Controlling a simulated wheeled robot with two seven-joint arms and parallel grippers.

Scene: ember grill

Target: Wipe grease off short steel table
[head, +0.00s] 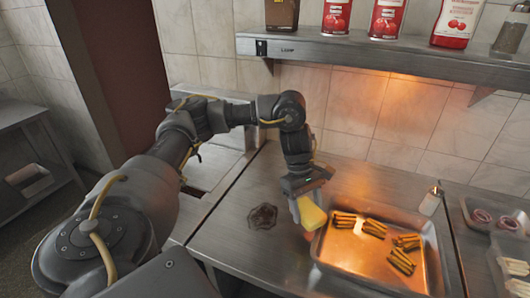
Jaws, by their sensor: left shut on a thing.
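A dark grease spot (262,216) lies on the steel table (235,245) in front of me, left of the tray. My left gripper (308,200) is shut on a yellow sponge (313,215). The sponge is to the right of the grease spot, beside the tray's left rim, and does not cover the spot. I cannot tell whether the sponge touches the table. My right gripper is out of view.
A metal tray (350,283) with several grilled pieces sits to the right. A small white-bodied bottle (430,200) and food containers (513,262) stand beyond it. A steel shelf (400,57) with bottles overhangs the back. Another steel table (25,115) stands at far left.

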